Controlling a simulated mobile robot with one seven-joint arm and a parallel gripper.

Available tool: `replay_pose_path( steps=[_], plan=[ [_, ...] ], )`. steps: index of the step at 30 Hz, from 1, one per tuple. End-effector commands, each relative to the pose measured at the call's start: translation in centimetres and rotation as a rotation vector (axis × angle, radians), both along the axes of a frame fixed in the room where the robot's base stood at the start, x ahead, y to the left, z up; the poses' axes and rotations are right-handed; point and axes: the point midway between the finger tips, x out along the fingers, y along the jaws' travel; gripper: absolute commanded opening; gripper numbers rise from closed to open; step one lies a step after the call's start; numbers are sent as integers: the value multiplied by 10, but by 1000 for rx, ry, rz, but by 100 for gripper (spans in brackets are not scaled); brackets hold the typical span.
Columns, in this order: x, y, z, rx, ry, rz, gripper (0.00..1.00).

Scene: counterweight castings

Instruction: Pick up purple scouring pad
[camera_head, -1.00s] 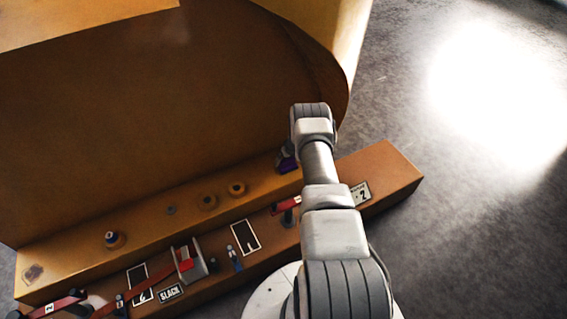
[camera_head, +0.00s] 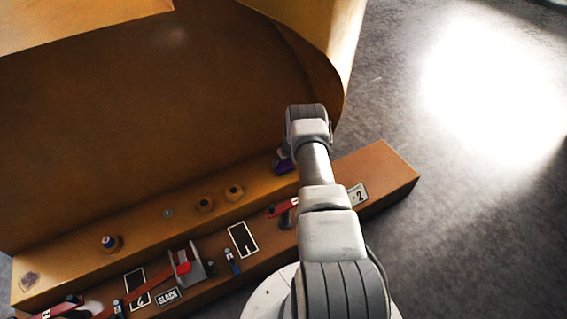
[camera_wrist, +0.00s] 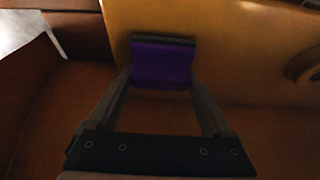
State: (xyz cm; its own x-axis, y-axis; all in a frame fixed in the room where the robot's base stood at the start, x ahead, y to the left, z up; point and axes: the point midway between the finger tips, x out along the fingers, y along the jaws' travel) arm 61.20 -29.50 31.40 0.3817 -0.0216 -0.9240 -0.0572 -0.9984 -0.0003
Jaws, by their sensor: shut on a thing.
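The purple scouring pad (camera_wrist: 161,65) shows in the wrist view as a purple block with a dark top edge. My gripper (camera_wrist: 160,78) has its two fingers on either side of the pad, shut on it. In the head view the pad (camera_head: 283,161) shows as a small purple patch on the left of my arm's end, near the right part of the yellow ledge (camera_head: 70,262). My arm hides most of the gripper there. I cannot tell whether the pad still touches the ledge.
A large yellow casting (camera_head: 110,110) rises behind the ledge. Two round yellow bosses (camera_head: 234,192) and a spool-like piece (camera_head: 109,243) stand on the ledge. The lower orange step holds a grey-and-red tool (camera_head: 186,268), a SLACK label (camera_head: 168,297) and red levers (camera_head: 62,307). Open floor lies right.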

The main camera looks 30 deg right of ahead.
Motion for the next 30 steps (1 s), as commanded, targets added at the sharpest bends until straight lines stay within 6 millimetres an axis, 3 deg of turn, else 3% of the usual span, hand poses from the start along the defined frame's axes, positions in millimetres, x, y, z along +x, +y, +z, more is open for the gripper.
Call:
replay_pose_path(
  steps=[8,21,30],
  plan=[
    [1,-1,43,-1,-3,1,26],
    [-64,-55,90,1,-1,-4,26],
    [-86,-73,106,1,-1,-2,26]
  ],
)
